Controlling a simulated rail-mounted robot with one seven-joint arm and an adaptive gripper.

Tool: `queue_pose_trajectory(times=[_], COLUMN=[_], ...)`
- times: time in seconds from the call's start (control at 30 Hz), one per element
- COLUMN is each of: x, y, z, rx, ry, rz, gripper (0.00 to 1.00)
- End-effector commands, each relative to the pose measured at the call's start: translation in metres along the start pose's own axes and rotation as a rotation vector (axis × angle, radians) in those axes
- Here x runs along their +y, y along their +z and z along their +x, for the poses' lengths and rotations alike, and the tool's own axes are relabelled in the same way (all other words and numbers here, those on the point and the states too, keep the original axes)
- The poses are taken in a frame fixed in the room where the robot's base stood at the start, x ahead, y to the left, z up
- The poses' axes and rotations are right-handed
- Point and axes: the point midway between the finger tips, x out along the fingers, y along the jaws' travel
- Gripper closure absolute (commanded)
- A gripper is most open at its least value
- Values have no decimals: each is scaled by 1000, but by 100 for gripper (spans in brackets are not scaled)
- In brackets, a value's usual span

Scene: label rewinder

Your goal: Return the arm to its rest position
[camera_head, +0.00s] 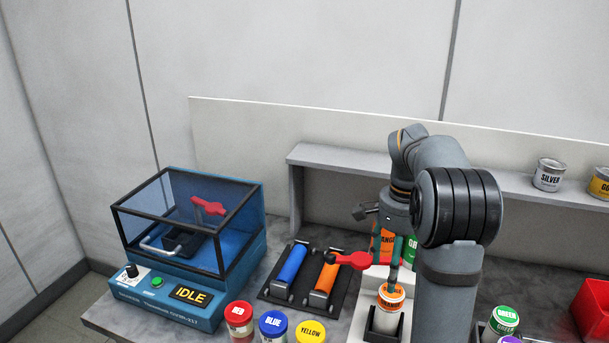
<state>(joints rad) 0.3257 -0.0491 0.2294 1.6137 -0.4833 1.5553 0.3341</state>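My arm stands at the right of the middle in the head view, bent over at the top with the wrist pointing down. My gripper (394,275) hangs over a jar with an orange lid (390,298), its finger ends close to the lid. I cannot tell whether they touch it. The jar stands upright in a dark square holder on a white block (362,325). The gripper's fingers partly overlap each other and the cans behind, so their opening is unclear.
A blue machine (170,299) reading IDLE, with a clear cover, stands left. A roller tray (270,293) with blue and orange rollers and a red-ended tool (352,260) lie beside the gripper. Jars with red (239,313), blue and yellow lids stand in front. A shelf (335,157) runs behind.

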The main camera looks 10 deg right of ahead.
Motion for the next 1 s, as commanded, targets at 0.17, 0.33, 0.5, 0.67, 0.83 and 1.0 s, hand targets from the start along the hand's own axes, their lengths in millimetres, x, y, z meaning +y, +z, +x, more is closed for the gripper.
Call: queue_pose_trajectory(times=[0.17,0.33,0.5,0.67,0.83,1.0], x=[0,0,1,1,1,1], y=[0,0,1,1,0,0], z=[1,10,37,70,100,119], rx=[0,-1,-5,-5,-3,-3], ry=[0,3,5,5,4,2], rz=[0,0,-1,-1,1,1], gripper=[31,31,31,31,31,31])
